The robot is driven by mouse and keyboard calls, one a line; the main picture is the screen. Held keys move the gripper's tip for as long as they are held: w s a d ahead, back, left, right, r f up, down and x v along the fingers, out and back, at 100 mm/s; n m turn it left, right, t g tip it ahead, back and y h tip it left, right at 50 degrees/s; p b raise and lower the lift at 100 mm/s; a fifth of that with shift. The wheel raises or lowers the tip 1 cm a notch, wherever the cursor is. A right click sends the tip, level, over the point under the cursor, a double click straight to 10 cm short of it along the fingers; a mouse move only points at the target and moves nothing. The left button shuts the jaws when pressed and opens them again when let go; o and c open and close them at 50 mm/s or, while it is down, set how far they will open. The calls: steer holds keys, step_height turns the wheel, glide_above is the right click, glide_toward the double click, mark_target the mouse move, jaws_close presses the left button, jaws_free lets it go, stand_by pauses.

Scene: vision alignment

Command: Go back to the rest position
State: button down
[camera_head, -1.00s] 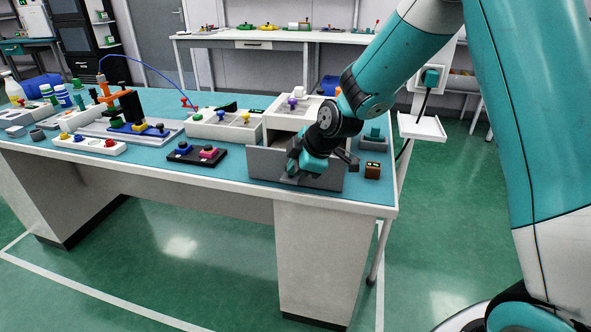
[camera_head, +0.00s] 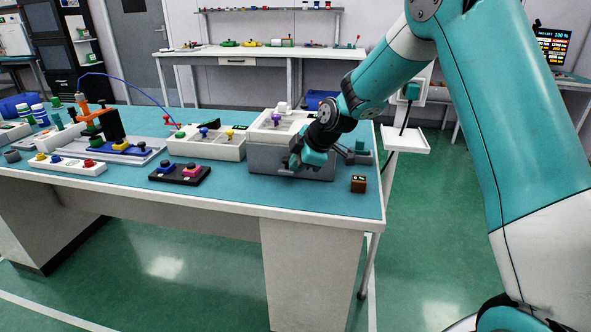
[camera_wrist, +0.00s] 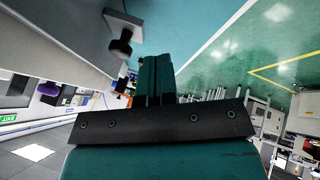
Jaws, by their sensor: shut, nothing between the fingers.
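My gripper (camera_head: 295,162) is in front of the grey drawer front (camera_head: 262,162) of a white-topped box (camera_head: 272,125) at the right end of the teal workbench. Its fingers are shut and empty. The drawer front sits close against the box. In the wrist view, the shut gripper (camera_wrist: 155,62) shows as teal fingers behind a dark bar. A dark knob on a pale plate (camera_wrist: 122,28) is near the fingertips, apart from them. In the head view, part of the drawer front is hidden behind my gripper.
The teal workbench (camera_head: 225,195) carries a black block with blue and pink knobs (camera_head: 180,173), a white button strip (camera_head: 68,165), and a small brown box with a display (camera_head: 358,184). A white side shelf (camera_head: 405,138) is at the right. Green floor (camera_head: 420,240) is open there.

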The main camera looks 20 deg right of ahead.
steer(key=v, duration=1)
steer(key=s+a+r+m+g+p, duration=0.1)
steer(key=s+a+r+m+p, duration=0.1)
steer(key=s+a+r, duration=0.35)
steer(key=s+a+r+m+g+p, duration=0.1)
steer(key=s+a+r+p, duration=0.15)
steer(key=s+a, duration=0.45)
steer(key=s+a+r+m+g+p, duration=0.1)
steer(key=s+m+g+p, duration=0.1)
steer(key=s, duration=0.7)
steer(key=s+a+r+m+g+p, duration=0.1)
steer(key=s+a+r+m+p, duration=0.1)
steer(key=s, duration=0.8)
steer(key=shift+s+a+r+m+g+y, duration=0.2)
steer(key=shift+s+m+g+y, duration=0.1)
steer(key=shift+m+g, duration=0.15)
